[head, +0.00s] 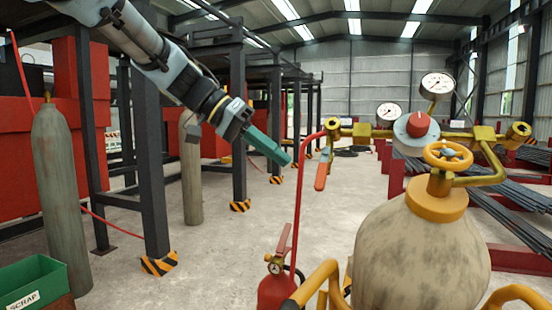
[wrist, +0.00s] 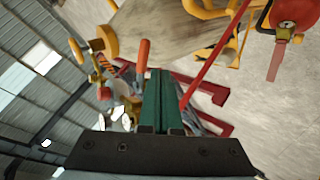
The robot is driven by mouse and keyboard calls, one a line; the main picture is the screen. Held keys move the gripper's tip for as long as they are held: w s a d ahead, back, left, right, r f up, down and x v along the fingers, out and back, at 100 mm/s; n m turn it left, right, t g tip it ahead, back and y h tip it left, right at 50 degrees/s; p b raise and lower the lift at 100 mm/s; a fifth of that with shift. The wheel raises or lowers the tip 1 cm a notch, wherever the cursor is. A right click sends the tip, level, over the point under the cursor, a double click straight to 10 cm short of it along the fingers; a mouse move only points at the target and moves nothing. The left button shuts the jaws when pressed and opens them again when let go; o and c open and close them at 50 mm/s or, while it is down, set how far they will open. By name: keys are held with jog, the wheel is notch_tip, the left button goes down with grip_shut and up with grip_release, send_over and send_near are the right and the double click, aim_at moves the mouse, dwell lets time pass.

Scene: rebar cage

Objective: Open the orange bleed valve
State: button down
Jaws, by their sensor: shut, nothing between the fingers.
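The orange bleed valve lever (head: 322,170) hangs down, slightly tilted, below the brass fitting at the left end of the regulator assembly (head: 372,131). The lever also shows in the wrist view (wrist: 143,52), just beyond and slightly left of the fingertips. My gripper (head: 286,160) has green fingers, closed together and empty. In the head view it is a little left of the lever, with a visible gap. In the wrist view the closed fingers (wrist: 160,72) point toward the lever area; I cannot tell the exact depth between them.
A red hose (head: 299,200) runs down from the brass fitting, between my gripper and the lever in the head view. A gas cylinder (head: 420,250) with a yellow handwheel (head: 447,155) stands at right. A red extinguisher (head: 276,285) is below. Open floor lies left of it.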

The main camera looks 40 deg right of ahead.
jog(key=b+v, duration=0.2)
jog(key=v, duration=0.7)
jog(key=w+a+f+n+t+y+p, duration=0.1)
jog(key=w+a+f+n+t, duration=0.15)
jog(key=a+f, duration=0.4)
jog(key=w+a+f+n+t+y, duration=0.1)
jog(key=w+a+f+n+y, duration=0.15)
jog(key=a+f+n, duration=0.35)
jog(key=w+a+f+n+t+p, duration=0.1)
jog(key=w+a+f+n+t, duration=0.1)
jog(key=w+a+f, duration=0.45)
jog(key=s+a+f+n+t+y, duration=0.1)
jog(key=s+a+f+n+y, duration=0.1)
jog(key=a+f, duration=0.5)
jog(key=s+a+f+n+t+y, duration=0.1)
jog(key=s+a+f+n+y, duration=0.1)
jog(key=s+a+f, duration=0.3)
jog(key=a+f+n, duration=0.1)
jog(key=a, duration=0.3)
jog(key=shift+a+f, duration=0.3)
jog(key=shift+f, duration=0.05)
jog(key=shift+t+y, duration=0.25)
